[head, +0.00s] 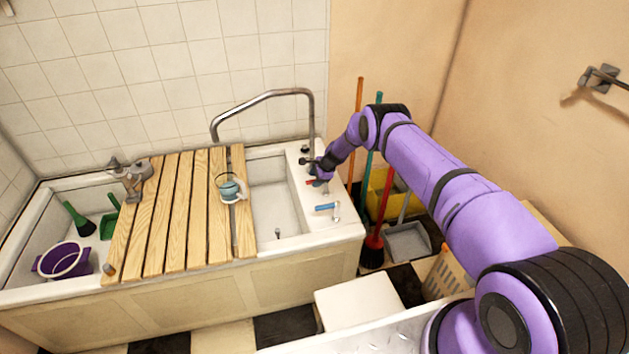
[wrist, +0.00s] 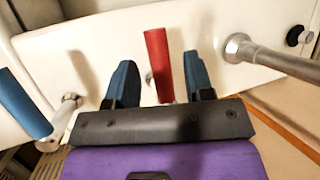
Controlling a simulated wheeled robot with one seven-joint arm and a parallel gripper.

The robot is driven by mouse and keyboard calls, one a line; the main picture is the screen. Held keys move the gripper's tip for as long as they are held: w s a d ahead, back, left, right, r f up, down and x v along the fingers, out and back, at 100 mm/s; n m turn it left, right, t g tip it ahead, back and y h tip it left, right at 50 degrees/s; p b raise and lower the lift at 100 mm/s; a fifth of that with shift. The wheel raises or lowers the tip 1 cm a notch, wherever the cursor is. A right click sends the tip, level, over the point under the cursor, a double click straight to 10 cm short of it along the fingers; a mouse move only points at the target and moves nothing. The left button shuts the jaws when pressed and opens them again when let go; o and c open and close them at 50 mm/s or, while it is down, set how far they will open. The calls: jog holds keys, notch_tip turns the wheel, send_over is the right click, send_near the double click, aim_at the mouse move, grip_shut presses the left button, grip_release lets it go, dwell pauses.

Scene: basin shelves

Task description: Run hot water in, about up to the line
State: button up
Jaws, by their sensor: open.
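My gripper (wrist: 161,82) is open, with one finger on each side of the red tap handle (wrist: 157,55); I cannot tell if either finger touches it. In the head view my gripper (head: 319,171) is at the ledge right of the basin, partly covering the red handle (head: 314,183). The blue tap handle (head: 327,207) is nearer the front, and also at the left of the wrist view (wrist: 18,102). The metal spout (head: 262,95) arches left, its end over the back of the wooden boards. No water shows from it. The white basin (head: 270,172) looks empty; no fill line is discernible.
Wooden slats (head: 180,210) cover the middle, with a glass vessel (head: 229,186) on them. The left basin holds a purple tub (head: 62,260) and green brush (head: 80,220). Broom handles (head: 359,120) and a yellow bucket (head: 378,190) stand right. A black knob (wrist: 296,36) is beyond the spout base.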

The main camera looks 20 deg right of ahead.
jog(key=shift+w+a+f, duration=0.15)
jog(key=shift+a+f, duration=0.1)
jog(key=shift+f, duration=0.25)
grip_shut()
jog(key=n, duration=0.1)
jog(key=s+n+g, duration=0.1)
jog(key=n, duration=0.1)
jog(key=shift+s+d+y, duration=0.2)
jog(key=shift+s+y, duration=0.05)
jog(key=shift+y, duration=0.05)
grip_release()
